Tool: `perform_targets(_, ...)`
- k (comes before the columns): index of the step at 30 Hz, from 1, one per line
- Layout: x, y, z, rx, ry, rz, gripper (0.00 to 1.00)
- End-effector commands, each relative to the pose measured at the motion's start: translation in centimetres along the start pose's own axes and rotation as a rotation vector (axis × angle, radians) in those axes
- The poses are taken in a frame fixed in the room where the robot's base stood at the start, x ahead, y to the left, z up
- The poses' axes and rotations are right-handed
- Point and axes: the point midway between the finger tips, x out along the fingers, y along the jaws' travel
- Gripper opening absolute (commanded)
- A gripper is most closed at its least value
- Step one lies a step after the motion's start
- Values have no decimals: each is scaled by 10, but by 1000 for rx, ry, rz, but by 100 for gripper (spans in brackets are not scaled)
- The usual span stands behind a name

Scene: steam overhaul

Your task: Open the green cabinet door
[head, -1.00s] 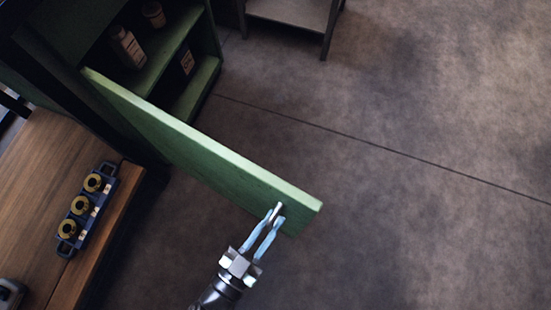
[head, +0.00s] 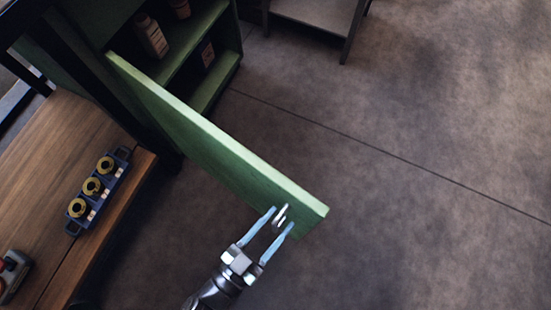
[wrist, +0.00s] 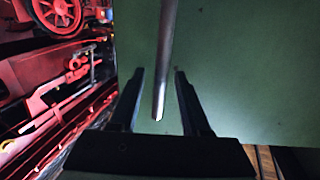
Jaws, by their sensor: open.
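The green cabinet door (head: 215,146) stands swung wide open from the green cabinet (head: 228,62), whose shelves show behind it. A metal bar handle (head: 280,215) sits near the door's free end. My gripper (head: 283,218) is open, its two light-blue fingers on either side of the handle. In the wrist view the handle (wrist: 165,65) runs down between the spread dark fingers (wrist: 160,78), with a gap on each side. The green door face (wrist: 230,75) fills the view behind it.
Bottles (head: 152,36) stand on the cabinet shelves. A wooden bench (head: 60,150) at left holds a blue block with yellow-ringed parts (head: 93,187). A dark stand (head: 318,14) is at the top. The floor at right is clear. Red machinery (wrist: 55,85) shows in the wrist view.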

Motion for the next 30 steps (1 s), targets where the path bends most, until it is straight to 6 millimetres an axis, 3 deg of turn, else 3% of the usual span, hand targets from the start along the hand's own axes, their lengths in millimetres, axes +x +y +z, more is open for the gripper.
perform_targets(5, -16, -1, 0, 0, -4, -3, 47)
perform_targets(18, -107, 0, 1, -1, -5, -3, 47)
perform_targets(24, -127, 0, 0, 0, -2, -2, 47)
perform_targets(30, -130, 0, 0, 0, -1, -1, 47)
